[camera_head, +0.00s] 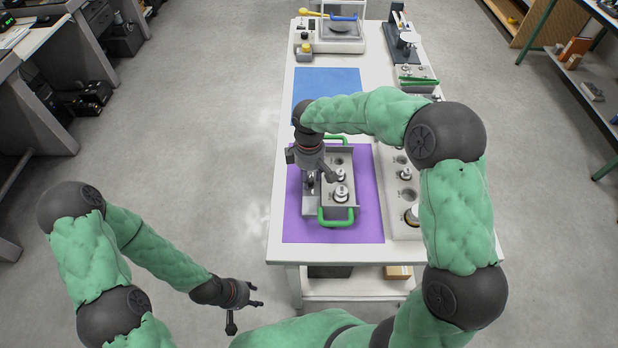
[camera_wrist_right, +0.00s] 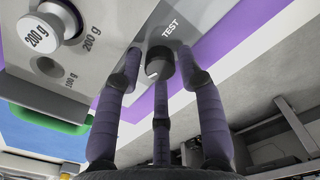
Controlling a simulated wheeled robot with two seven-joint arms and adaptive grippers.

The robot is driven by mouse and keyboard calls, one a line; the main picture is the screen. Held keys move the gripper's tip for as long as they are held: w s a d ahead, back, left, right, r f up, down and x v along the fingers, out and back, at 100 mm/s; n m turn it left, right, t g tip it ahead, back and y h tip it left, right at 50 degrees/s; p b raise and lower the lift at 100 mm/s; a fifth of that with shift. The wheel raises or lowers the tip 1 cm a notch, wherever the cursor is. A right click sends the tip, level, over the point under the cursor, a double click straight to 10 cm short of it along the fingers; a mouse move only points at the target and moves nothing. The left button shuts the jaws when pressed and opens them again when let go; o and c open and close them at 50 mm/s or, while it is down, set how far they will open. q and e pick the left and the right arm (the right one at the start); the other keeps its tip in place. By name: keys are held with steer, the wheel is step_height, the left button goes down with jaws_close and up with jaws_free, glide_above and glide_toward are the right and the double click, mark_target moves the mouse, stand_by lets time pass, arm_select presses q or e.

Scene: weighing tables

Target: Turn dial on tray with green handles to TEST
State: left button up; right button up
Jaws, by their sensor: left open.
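The tray with green handles (camera_head: 349,212) lies on a purple mat on the white table and holds metal weights. I cannot tell where the dial points. My right gripper (camera_head: 312,182) is over the tray's left side in the head view. Its fingers (camera_wrist_right: 160,85) stand spread around the dial, with narrow gaps at the sides. In the head view the dial is hidden by this gripper. My left gripper (camera_head: 251,303) is open and empty, off the table's near left corner.
A grey rack of weights (camera_head: 402,205) stands right of the purple mat (camera_head: 370,228). A blue mat (camera_head: 325,82) lies behind. A scale (camera_head: 332,42) and other instruments stand at the table's far end. The floor left of the table is clear.

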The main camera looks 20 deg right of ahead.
steer(key=shift+f, duration=0.2)
jaws_close()
